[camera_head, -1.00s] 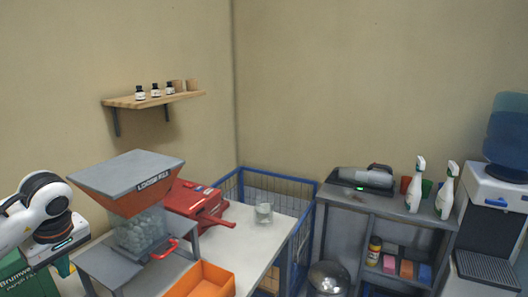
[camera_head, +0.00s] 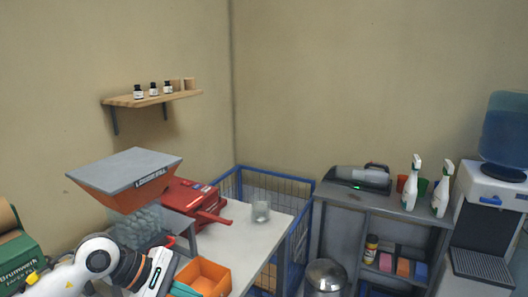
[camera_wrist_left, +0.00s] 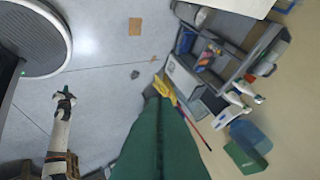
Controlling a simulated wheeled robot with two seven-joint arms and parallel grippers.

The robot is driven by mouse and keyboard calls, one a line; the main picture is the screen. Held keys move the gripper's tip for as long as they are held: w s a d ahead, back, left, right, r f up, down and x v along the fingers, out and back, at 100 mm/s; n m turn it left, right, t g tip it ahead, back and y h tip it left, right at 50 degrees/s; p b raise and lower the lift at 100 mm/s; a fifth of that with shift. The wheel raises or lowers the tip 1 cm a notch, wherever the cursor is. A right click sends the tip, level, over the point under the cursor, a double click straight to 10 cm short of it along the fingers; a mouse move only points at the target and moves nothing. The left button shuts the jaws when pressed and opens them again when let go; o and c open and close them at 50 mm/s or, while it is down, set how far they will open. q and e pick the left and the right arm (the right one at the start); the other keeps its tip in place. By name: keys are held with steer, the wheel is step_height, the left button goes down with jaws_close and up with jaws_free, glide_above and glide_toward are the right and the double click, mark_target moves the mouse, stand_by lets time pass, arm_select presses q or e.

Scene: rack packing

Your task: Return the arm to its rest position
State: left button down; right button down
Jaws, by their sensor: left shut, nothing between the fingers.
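My left arm comes in at the lower left of the head view. Its gripper (camera_head: 186,289) points right, low in front of the orange bin (camera_head: 215,277), with its teal fingers partly cut off by the lower edge. In the left wrist view the left gripper (camera_wrist_left: 163,100) shows as long green fingers, pressed together and empty, above the floor. A white arm with dark joints at the left of that view looks like my right arm; its gripper (camera_wrist_left: 65,96) is too small to read.
A hopper (camera_head: 125,178) with clear lower part and a red machine (camera_head: 190,203) stand beside the orange bin. A glass (camera_head: 261,211) is on the white table (camera_head: 258,235). A green box (camera_head: 18,258) is at far left. Grey shelving (camera_head: 385,212) stands right.

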arm_select(q)
steer(key=s+d+r+n+h, duration=0.3)
steer(key=d+r+n+h, duration=0.15)
steer(key=d+h, duration=0.35)
step_height(320, 180, up, 6)
steer(key=w+n+t+h, duration=0.1)
steer(key=n+t, duration=1)
steer(key=n, duration=0.4)
steer(key=s+a+f+n+t+y, duration=0.1)
steer(key=a+f+n+y, duration=0.7)
steer(key=n, duration=0.7)
steer(key=s+a+f+n+y, duration=0.1)
steer(key=a+f+n+y, duration=0.5)
steer(key=f+n+y, duration=0.6)
steer(key=s+f+n+g+h, duration=0.1)
steer(key=s+f+n+g, duration=0.45)
steer(key=s, duration=0.45)
steer(key=s+f+n+g+h, duration=0.1)
steer(key=s+f+n+g, duration=0.45)
steer(key=s, duration=0.55)
step_height(320, 180, down, 27)
steer(key=m+g, duration=0.1)
steer(key=g, duration=0.1)
steer(key=s+a+f+b, duration=0.1)
steer(key=s+a+f, duration=0.1)
steer(key=s+f, duration=1.4)
steer(key=shift+s+a+f+g+b, duration=0.35)
steer(key=shift+s+f+g, duration=0.05)
steer(key=shift+s, duration=0.1)
